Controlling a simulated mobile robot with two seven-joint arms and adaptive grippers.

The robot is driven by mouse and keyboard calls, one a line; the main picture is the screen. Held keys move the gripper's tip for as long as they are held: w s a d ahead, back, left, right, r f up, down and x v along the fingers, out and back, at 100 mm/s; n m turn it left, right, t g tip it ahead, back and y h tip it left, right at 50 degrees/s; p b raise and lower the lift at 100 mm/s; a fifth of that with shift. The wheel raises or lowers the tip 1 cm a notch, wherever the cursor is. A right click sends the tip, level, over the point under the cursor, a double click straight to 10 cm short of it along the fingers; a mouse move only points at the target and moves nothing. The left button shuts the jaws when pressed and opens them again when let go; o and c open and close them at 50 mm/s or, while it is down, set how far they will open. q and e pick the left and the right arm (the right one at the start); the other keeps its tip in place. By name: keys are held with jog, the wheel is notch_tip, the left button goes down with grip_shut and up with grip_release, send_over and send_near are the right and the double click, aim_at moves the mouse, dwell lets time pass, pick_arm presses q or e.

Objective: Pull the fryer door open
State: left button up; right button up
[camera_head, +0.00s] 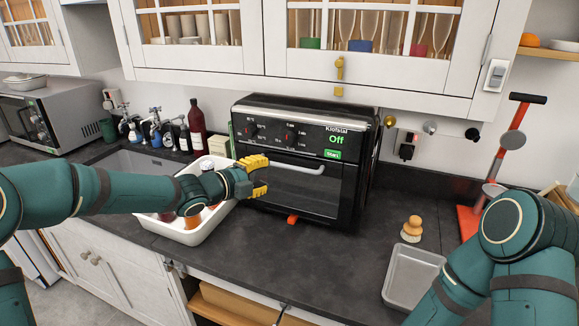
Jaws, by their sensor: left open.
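The black fryer (362,150) stands on the dark counter under the wall cabinet, its display reading "Off". Its glass door (310,190) is shut, with a pale bar handle (297,167) across the top. My left gripper (258,176) has yellow fingertips, one above the other. It is open at the left end of the handle, in front of the door's left edge. I cannot tell whether it touches the handle. My right arm comes in at the right; its gripper is out of view.
A white bin (198,232) with items in it stands under my left forearm. A grey metal tray (411,272) and a wooden brush (412,227) lie right of the fryer. Bottles and taps stand behind the sink. The counter before the fryer is mostly clear.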

aim_at(287, 167)
pick_arm(q)
jog(key=x, duration=1)
jog(key=shift+w+f, duration=0.1)
jog(key=shift+w, duration=0.05)
grip_shut()
